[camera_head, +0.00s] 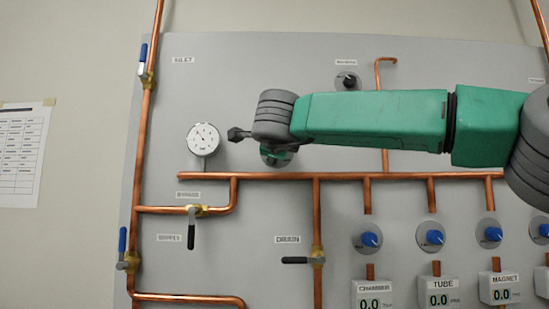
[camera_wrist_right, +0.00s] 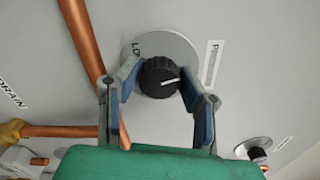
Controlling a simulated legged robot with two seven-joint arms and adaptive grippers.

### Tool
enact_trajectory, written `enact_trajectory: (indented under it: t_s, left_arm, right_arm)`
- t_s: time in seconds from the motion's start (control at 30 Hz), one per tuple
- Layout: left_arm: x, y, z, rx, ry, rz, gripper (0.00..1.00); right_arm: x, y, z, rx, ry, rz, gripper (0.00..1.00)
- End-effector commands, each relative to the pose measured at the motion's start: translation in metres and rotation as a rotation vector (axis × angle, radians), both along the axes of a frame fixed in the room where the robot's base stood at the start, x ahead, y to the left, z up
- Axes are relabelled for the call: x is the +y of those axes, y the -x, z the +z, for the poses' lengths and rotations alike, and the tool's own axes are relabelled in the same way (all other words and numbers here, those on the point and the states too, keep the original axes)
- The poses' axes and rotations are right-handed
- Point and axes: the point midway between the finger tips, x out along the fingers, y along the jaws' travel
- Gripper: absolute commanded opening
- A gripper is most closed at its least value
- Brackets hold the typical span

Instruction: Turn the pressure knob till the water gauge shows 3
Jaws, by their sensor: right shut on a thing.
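The round white water gauge (camera_head: 203,139) is on the panel left of my right wrist. Its needle points to the upper left, but its numbers are too small to read. In the right wrist view the black pressure knob (camera_wrist_right: 160,77) sits on a round grey plate (camera_wrist_right: 178,45), its white mark pointing right. My right gripper (camera_wrist_right: 160,75) is shut on the knob, one finger on each side. In the head view the knob is hidden behind my wrist, and the gripper (camera_head: 277,152) shows only partly. My left gripper is not in view.
A horizontal copper pipe (camera_head: 340,176) runs just below my right gripper. Several blue knobs (camera_head: 370,239) sit at the lower right above numeric displays (camera_head: 375,303). Another black knob (camera_head: 348,81) is above my forearm. Blue- and black-handled valves, such as the drain valve (camera_head: 296,260), stick out.

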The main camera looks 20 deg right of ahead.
Motion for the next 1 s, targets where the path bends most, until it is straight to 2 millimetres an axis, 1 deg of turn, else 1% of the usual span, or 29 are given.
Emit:
enact_trajectory:
  t_s: [0.03,0.2,0.4,0.67,1.0]
  left_arm:
    - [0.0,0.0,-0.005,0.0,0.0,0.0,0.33]
    - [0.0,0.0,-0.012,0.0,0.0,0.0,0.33]
    - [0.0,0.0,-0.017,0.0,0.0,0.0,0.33]
    - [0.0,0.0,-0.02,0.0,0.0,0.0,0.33]
    - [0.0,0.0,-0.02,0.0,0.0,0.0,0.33]
  right_arm:
    - [0.001,-0.001,-0.007,-0.002,-0.037,0.0,0.05]
    - [0.001,-0.001,-0.007,-0.036,-0.157,0.0,0.05]
    - [0.001,-0.002,-0.007,-0.064,-0.259,0.0,0.05]
    - [0.002,-0.002,-0.008,-0.079,-0.324,0.0,0.05]
    - [0.002,-0.003,-0.009,-0.081,-0.333,-0.001,0.05]
